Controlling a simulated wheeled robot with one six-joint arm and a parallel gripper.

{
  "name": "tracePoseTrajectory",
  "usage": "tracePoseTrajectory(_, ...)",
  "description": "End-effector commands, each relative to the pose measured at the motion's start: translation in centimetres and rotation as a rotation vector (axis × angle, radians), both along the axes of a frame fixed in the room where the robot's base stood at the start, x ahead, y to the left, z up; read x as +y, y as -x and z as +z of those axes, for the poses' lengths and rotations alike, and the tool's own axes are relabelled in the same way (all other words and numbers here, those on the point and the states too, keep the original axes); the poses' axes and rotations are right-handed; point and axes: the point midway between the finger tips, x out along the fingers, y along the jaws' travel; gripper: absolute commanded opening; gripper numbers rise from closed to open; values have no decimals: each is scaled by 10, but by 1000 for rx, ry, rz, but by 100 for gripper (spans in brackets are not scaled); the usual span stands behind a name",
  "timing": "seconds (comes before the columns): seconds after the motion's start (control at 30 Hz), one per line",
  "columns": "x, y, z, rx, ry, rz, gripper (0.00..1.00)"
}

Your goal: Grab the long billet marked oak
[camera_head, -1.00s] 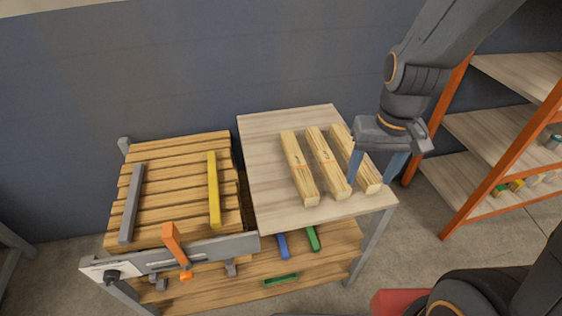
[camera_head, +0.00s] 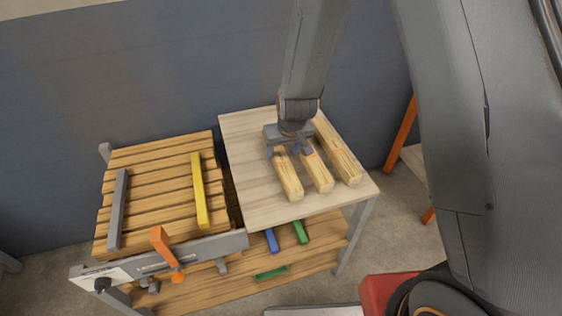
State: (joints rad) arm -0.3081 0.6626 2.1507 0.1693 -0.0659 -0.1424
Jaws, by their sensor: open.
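Three long pale wooden billets lie side by side on the light tabletop (camera_head: 247,172): a left billet (camera_head: 288,180), a middle billet (camera_head: 318,172) and a right billet (camera_head: 340,155). Small marks show on them, but I cannot read which one says oak. My gripper (camera_head: 285,153) is open and points down over the far part of the left and middle billets. It hides their far ends. One finger shows left of the left billet, the other near the middle billet. I cannot tell whether the fingers touch any wood.
A slatted bench (camera_head: 150,180) with a yellow bar (camera_head: 200,190), a grey bar (camera_head: 118,208) and an orange clamp handle (camera_head: 164,246) stands at left. A lower shelf (camera_head: 215,292) holds blue and green pieces. The wall is close behind.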

Motion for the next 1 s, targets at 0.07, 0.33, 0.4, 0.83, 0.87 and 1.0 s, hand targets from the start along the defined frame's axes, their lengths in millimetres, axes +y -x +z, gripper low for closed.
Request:
tracePoseTrajectory(0.07, 2, -2, -8, 2, 1, 2, 57)
tracePoseTrajectory(0.33, 6, -12, -37, 2, 1, 0, 57)
tracePoseTrajectory(0.4, 6, -14, -41, 2, 1, 1, 57)
tracePoseTrajectory(0.83, 7, -15, -43, 1, 1, 1, 35)
tracePoseTrajectory(0.87, 7, -15, -43, 1, 1, 1, 30)
tracePoseTrajectory(1.0, 7, -15, -43, 1, 1, 1, 6)
